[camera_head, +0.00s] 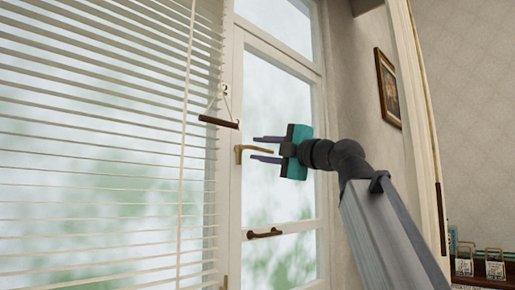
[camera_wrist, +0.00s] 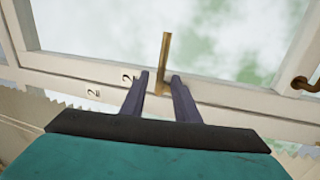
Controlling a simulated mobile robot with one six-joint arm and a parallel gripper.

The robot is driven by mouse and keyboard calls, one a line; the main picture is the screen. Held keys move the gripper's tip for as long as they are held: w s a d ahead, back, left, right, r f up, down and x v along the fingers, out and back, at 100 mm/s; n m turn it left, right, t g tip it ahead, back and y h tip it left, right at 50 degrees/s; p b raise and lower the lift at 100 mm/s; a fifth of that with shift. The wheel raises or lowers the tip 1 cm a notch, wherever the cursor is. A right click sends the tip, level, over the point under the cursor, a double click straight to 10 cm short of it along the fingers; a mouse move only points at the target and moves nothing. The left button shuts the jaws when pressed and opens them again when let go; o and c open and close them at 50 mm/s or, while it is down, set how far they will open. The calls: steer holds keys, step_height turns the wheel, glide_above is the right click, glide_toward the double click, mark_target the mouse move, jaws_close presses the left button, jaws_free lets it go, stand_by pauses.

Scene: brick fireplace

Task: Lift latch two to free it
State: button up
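A brass latch handle (camera_head: 241,149) sits on the white window frame in the head view and extends to the right. It stands upright in the wrist view (camera_wrist: 166,55), near a printed "2" (camera_wrist: 127,78) on the frame. My gripper (camera_head: 255,148) points left at the window, with one finger above the latch and one below in the head view. In the wrist view my gripper (camera_wrist: 160,75) is open, its fingers on either side of the latch's base. A gap shows between the fingers and the latch. I cannot tell the exact depth between them.
White blinds (camera_head: 100,150) cover the left side, with a dark wooden bar (camera_head: 218,122) hanging on cords close to the latch. A brown handle (camera_head: 264,233) is lower on the window and shows in the wrist view (camera_wrist: 306,85). A framed picture (camera_head: 388,88) hangs at right.

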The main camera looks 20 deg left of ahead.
steer(key=p+v, duration=0.5)
steer(key=v, duration=0.6)
steer(key=shift+d, duration=0.2)
stand_by(0.6)
